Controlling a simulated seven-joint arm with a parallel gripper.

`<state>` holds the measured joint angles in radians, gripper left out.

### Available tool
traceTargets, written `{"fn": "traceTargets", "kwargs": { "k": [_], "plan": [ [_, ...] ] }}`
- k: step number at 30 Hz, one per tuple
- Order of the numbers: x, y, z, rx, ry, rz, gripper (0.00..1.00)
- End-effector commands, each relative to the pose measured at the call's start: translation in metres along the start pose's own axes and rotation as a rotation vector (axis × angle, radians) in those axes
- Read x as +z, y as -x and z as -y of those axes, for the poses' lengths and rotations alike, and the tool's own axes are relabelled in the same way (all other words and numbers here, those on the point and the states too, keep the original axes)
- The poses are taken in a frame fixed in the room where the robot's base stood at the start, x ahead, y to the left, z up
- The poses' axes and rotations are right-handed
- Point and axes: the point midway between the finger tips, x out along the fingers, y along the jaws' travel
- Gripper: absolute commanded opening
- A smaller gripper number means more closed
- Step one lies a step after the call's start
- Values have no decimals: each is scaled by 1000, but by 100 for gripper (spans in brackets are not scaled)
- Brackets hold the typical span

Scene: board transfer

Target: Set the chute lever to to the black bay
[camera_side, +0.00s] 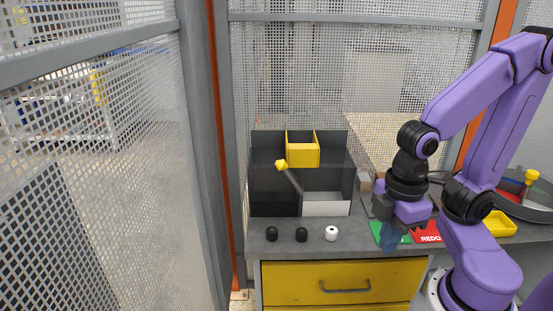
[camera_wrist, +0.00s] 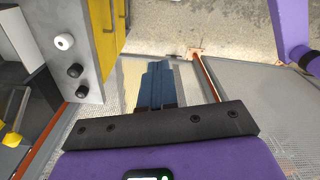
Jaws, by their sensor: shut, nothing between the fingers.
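The chute lever is a grey rod with a yellow knob (camera_side: 281,164), and it leans up and to the left in the side view. The knob also shows at the lower left of the wrist view (camera_wrist: 12,139). The lever stands in front of a dark box with a black bay (camera_side: 273,195) on the left and a white-fronted bay (camera_side: 326,208) on the right. My gripper (camera_side: 390,247) is well right of the lever, pointing down by the green pad. Its blue fingers (camera_wrist: 158,66) are shut and empty.
A yellow hopper (camera_side: 302,155) sits atop the box. Two black pieces (camera_side: 272,233) (camera_side: 301,234) and a white piece (camera_side: 331,233) stand along the bench front. A green pad (camera_side: 378,230), a red pad (camera_side: 428,236) and a yellow tray (camera_side: 499,224) are to the right.

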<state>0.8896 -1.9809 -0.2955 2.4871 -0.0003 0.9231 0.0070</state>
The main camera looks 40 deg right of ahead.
Motion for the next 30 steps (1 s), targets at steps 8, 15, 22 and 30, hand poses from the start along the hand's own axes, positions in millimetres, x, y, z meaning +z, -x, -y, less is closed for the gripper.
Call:
{"fn": "traceTargets", "kwargs": {
  "k": [8, 15, 22, 30],
  "plan": [
    [-52, 22, -32, 30, -164, 38, 0],
    [-106, 45, -78, 71, -378, 90, 0],
    [-149, 63, -128, 112, -588, 137, 0],
    [-185, 79, -190, 165, -844, 198, 0]
  ]
}}
